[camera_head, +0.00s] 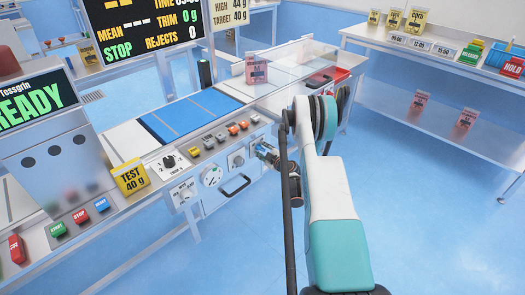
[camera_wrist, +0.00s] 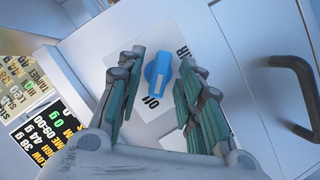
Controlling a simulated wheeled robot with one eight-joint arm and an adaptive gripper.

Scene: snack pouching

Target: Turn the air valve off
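The air valve is a blue knob (camera_wrist: 157,70) on a white plate, under lettering that reads AIR, in the wrist view. A second label at its lower side is only partly legible. My gripper (camera_wrist: 158,84) is open, with one teal-padded finger on each side of the knob. A gap shows between the knob and the left finger; the right finger is close to it, and I cannot tell whether it touches.
A black handle (camera_wrist: 297,78) stands out right of the knob. In the head view, the panel has a gauge (camera_head: 212,175), knobs and coloured buttons. A side table (camera_head: 420,50) with pouches and bins stands at the right; the blue floor between is clear.

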